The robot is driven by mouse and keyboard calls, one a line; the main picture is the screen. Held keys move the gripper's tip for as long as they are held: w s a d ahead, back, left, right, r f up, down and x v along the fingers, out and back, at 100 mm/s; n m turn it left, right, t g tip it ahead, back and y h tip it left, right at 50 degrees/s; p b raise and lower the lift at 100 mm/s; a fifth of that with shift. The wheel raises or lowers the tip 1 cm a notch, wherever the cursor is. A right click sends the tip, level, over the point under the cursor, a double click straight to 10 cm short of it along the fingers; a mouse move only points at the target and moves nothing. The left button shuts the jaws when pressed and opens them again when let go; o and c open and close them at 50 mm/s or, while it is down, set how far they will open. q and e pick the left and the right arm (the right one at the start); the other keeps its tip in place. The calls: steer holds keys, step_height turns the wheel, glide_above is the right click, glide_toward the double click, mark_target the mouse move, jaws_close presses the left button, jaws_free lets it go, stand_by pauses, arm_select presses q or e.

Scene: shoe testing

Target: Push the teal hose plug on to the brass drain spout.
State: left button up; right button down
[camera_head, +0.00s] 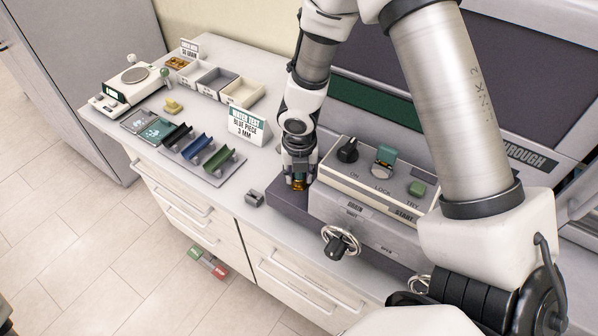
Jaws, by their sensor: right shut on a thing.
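My right gripper (299,178) points down at the left end of the grey test machine (352,212), its fingers close together. It is shut on a small teal piece, the hose plug, which is mostly hidden between the fingers. The brass drain spout (299,185) shows as a small gold patch right at the fingertips, above the machine's dark ledge. Whether the plug is around the spout or only against it cannot be told. My left gripper is not in view.
The machine's panel has a black knob (348,149), a teal flip cover (385,155) and a green button (417,188). A white sign (247,125) stands left of the gripper. Coloured trays (216,165), a scale (130,83) and bins (241,92) stand farther left. A small grey block (254,199) lies near the counter's edge.

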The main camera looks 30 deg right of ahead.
steer(key=c, duration=0.7)
jaws_free()
steer(key=shift+f, duration=0.1)
steer(key=r, duration=0.8)
steer(key=s+r, duration=0.1)
steer(key=r, duration=0.3)
steer(key=shift+s+a, duration=0.1)
steer(key=shift+a, duration=0.3)
